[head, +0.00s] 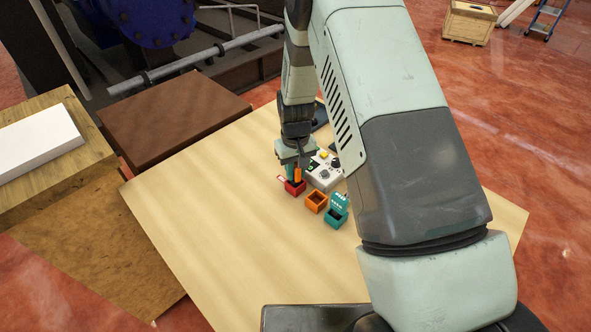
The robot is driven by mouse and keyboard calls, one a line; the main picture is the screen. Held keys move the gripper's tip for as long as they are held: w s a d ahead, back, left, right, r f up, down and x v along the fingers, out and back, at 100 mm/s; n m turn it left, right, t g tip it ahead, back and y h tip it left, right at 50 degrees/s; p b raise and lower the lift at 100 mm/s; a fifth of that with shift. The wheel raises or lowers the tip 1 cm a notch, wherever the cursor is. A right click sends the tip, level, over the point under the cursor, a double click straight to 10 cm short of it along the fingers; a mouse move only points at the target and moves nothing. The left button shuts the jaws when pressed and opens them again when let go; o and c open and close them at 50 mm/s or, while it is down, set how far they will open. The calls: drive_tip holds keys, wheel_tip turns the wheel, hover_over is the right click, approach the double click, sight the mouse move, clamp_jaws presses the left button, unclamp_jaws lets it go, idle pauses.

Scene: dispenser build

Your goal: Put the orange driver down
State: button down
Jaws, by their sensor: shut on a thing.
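My gripper (296,168) points down over the light wooden table and is shut on the orange driver (298,174). The driver is upright, with its lower end at the red box (296,188). I cannot tell whether its tip is inside the red box or just above or behind its rim. The gripper body hides the driver's top.
An orange box (316,202) and a teal box (336,219) with a teal piece (339,202) stand right of the red box. A white device with a yellow button (324,155) is close behind. The table's left and front (235,235) is clear.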

drive_tip(key=shift+f, duration=0.2)
drive_tip(key=c, duration=0.9)
unclamp_jaws()
drive_tip(key=shift+c, duration=0.2)
wheel_tip(320, 180, up, 12)
drive_tip(key=shift+r, duration=0.15)
drive_tip(key=s+d+r+m+t, duration=0.1)
drive_tip(key=s+d+r, duration=0.3)
drive_tip(key=r, duration=0.6)
drive_tip(key=s+d+r+m+t, duration=0.15)
drive_tip(key=s+r, duration=0.35)
drive_tip(key=r, duration=0.5)
drive_tip(key=s+d+r+t, duration=0.1)
drive_tip(key=s+d+r, duration=0.1)
drive_tip(key=s, duration=0.7)
drive_tip(key=s+d+r+m+t, duration=0.1)
drive_tip(key=s+d+r+t, duration=0.1)
drive_tip(key=s, duration=0.8)
wheel_tip(320, 180, up, 3)
drive_tip(key=shift+s+d+f, duration=0.15)
drive_tip(key=shift+d, duration=0.45)
